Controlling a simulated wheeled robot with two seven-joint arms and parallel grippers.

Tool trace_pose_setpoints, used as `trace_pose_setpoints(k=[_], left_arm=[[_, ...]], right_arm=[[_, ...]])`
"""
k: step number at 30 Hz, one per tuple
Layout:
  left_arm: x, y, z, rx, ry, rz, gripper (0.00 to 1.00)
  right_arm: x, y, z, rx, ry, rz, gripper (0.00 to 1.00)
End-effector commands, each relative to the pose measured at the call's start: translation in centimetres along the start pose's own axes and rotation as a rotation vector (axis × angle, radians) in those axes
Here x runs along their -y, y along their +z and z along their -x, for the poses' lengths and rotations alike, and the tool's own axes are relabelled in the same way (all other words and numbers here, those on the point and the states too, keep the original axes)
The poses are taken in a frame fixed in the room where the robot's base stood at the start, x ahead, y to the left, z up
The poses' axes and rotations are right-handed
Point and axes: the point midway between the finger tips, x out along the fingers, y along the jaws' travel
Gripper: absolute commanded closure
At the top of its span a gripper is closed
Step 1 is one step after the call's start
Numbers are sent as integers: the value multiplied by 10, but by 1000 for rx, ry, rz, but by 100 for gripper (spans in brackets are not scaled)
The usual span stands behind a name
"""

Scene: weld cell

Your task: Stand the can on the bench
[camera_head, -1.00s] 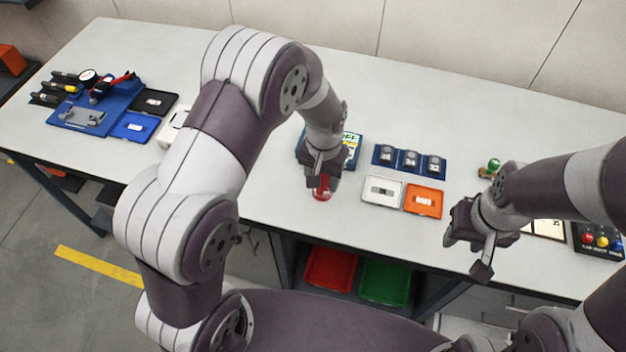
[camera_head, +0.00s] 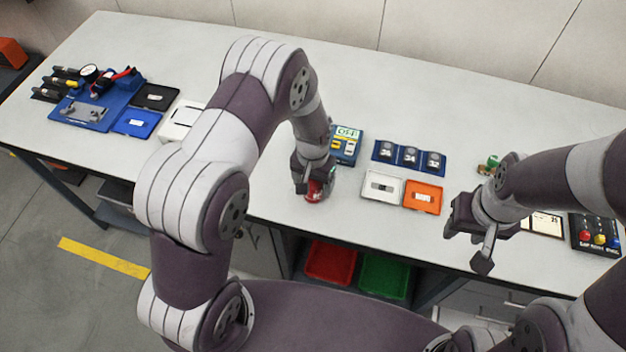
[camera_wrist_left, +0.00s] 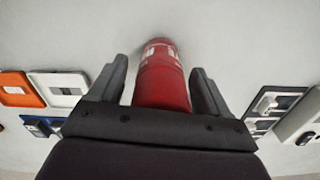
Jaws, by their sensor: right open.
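A red can (camera_head: 315,190) with pale markings is at the bench's front edge area, below my left gripper (camera_head: 314,182). The left wrist view shows the can (camera_wrist_left: 161,80) between the two fingers of my left gripper (camera_wrist_left: 159,78), with a narrow gap on each side, so that gripper looks open around it. The palm hides the near end of the can, and I cannot tell whether it is upright or lying. The bench (camera_head: 420,90) has a pale top. My right gripper (camera_head: 468,232) is open and empty, over the front edge at the right.
A blue OFF-labelled box (camera_head: 345,145) stands just behind the left gripper. A white tray (camera_head: 382,188), an orange tray (camera_head: 423,197) and a blue numbered rack (camera_head: 410,157) lie to its right. A white tray (camera_head: 182,122) lies left. Red and green bins (camera_head: 330,262) are below.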

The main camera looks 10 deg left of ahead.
Motion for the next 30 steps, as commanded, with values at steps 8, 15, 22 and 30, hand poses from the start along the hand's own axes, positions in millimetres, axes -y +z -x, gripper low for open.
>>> trace_pose_setpoints(k=[8,15,22,30], left_arm=[[0,-1,11,-3,0,0,22],[0,-2,65,-6,0,0,22],[0,-1,110,-4,0,0,22],[19,53,147,-48,-2,69,22]], right_arm=[[0,0,-2,0,0,0,57],[0,2,-15,0,0,0,57],[0,3,-22,0,0,0,57],[0,3,-22,0,0,0,57]])
